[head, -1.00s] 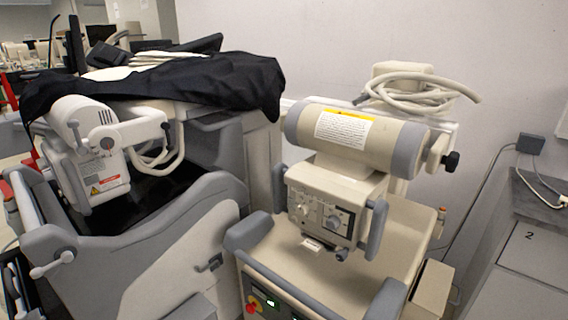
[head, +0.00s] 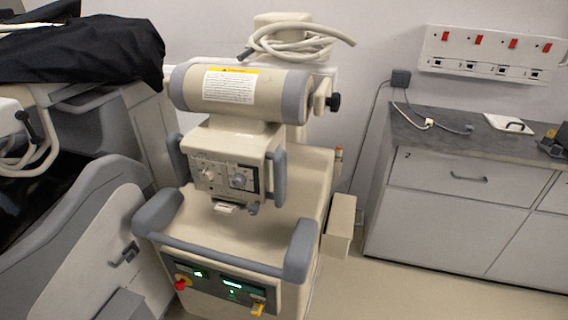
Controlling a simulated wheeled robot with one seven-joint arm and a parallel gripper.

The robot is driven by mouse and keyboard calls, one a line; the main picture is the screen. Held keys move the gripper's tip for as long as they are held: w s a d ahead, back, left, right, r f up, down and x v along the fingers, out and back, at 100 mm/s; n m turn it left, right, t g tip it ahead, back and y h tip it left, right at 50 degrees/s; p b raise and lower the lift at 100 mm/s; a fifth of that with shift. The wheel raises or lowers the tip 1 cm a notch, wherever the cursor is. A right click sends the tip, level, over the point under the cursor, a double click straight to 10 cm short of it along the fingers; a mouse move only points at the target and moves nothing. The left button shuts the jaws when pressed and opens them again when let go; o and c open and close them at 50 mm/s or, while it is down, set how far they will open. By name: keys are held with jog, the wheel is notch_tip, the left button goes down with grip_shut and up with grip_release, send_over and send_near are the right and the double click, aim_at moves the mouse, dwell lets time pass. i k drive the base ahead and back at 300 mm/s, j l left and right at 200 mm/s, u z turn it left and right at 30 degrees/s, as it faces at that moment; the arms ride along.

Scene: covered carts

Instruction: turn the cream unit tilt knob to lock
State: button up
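The cream unit (head: 262,222) stands in the middle of the head view, a wheeled cart with a cream and grey cylinder (head: 240,90) on top. A black knob (head: 333,102) sticks out on the right, just beyond the cylinder's end. The control box (head: 232,160) below the cylinder carries a left dial (head: 207,170) and a right dial (head: 240,179). I cannot read which of these knobs is marked for tilt, or its setting. My gripper is not in view.
A grey and white cart under a black cover (head: 85,52) stands close on the left. A coiled cream hose (head: 292,42) lies behind the cylinder. A grey-topped cabinet (head: 470,180) stands at the right. Floor (head: 400,290) is clear between the cream unit and the cabinet.

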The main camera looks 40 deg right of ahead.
aim_at(335, 102)
jog(key=z, duration=0.75)
